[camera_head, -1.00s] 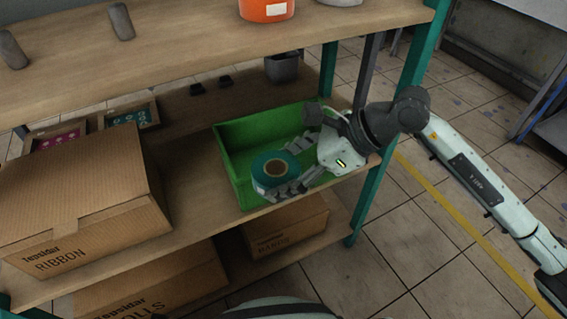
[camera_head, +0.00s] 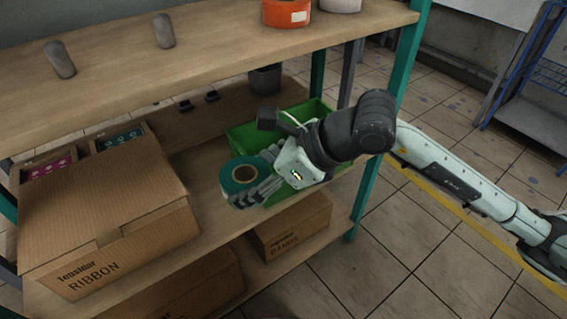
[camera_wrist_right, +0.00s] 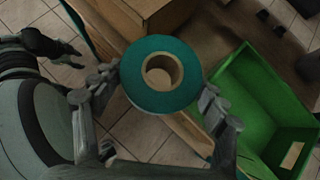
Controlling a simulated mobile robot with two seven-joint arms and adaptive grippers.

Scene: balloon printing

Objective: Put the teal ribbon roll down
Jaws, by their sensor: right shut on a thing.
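The teal ribbon roll (camera_head: 243,174) has a brown cardboard core and is held by my right gripper (camera_head: 262,186), left of the green bin, near the front edge of the middle shelf. In the right wrist view the roll (camera_wrist_right: 161,76) sits between the two fingers of my right gripper (camera_wrist_right: 160,100). From that angle it overlaps the shelf's front edge, with floor showing below. Whether it touches the shelf is hard to tell.
The green bin (camera_head: 240,136) stands right of the roll, partly behind my arm. The large ribbon carton (camera_head: 100,215) stands left on the same shelf (camera_head: 188,168). A bands carton (camera_head: 290,226) is on the shelf below. Bare shelf lies between carton and bin.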

